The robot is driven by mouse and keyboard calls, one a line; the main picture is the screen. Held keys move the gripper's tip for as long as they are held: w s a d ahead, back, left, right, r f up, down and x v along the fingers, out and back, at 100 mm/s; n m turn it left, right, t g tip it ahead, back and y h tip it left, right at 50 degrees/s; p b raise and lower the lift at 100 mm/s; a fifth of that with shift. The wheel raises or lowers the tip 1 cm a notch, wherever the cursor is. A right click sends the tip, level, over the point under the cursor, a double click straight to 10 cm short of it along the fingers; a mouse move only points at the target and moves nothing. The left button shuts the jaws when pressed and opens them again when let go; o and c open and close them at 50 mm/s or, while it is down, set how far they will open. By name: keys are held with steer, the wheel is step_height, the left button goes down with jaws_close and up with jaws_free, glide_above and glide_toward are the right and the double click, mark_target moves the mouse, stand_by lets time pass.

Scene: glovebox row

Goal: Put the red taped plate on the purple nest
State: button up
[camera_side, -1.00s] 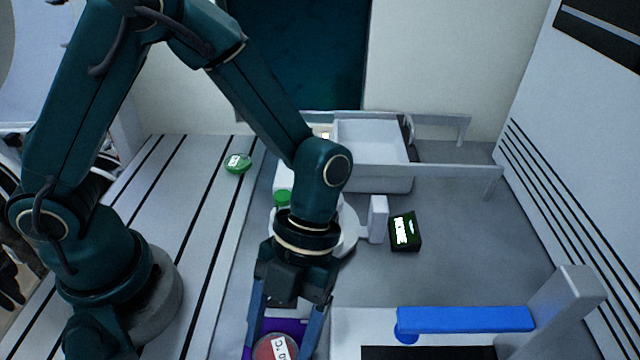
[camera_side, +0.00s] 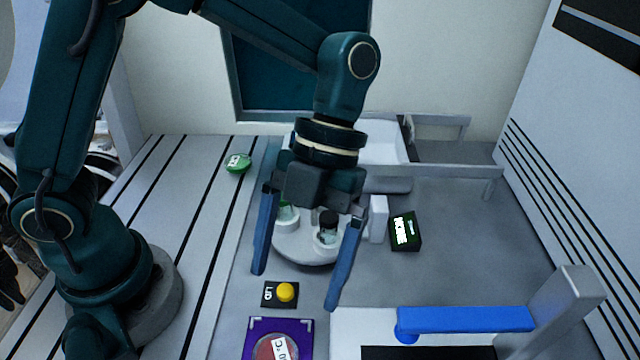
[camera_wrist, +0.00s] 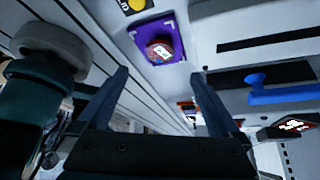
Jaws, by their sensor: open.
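The red taped plate (camera_side: 276,347) is a round red disc with a white lettered label. It lies on the purple nest (camera_side: 252,328), a purple square with white corner marks, at the bottom of the side view and partly cut off by the frame edge. In the wrist view the red plate (camera_wrist: 158,50) sits within the purple nest (camera_wrist: 133,38). My gripper (camera_side: 297,290) is open and empty, raised above and behind the nest, clear of the plate. Its two blue fingers also show in the wrist view (camera_wrist: 160,90).
A round white holder with vials (camera_side: 305,250) stands behind my fingers. A black box (camera_side: 405,231), a blue bar (camera_side: 465,319) and a green labelled disc (camera_side: 238,163) are nearby.

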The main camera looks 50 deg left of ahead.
steer(key=a+r+n+t, duration=0.2)
steer(key=a+n+t, duration=0.1)
steer(key=n, duration=0.7)
steer(key=a+r+n+t+y, duration=0.1)
steer(key=a+n+t, duration=0.3)
steer(key=n, duration=0.7)
steer(key=s+a+r+n+t+y, duration=0.1)
steer(key=a+r+n+t, duration=0.2)
steer(key=a+n, duration=0.4)
steer(key=n+t, duration=0.1)
steer(key=n, duration=0.3)
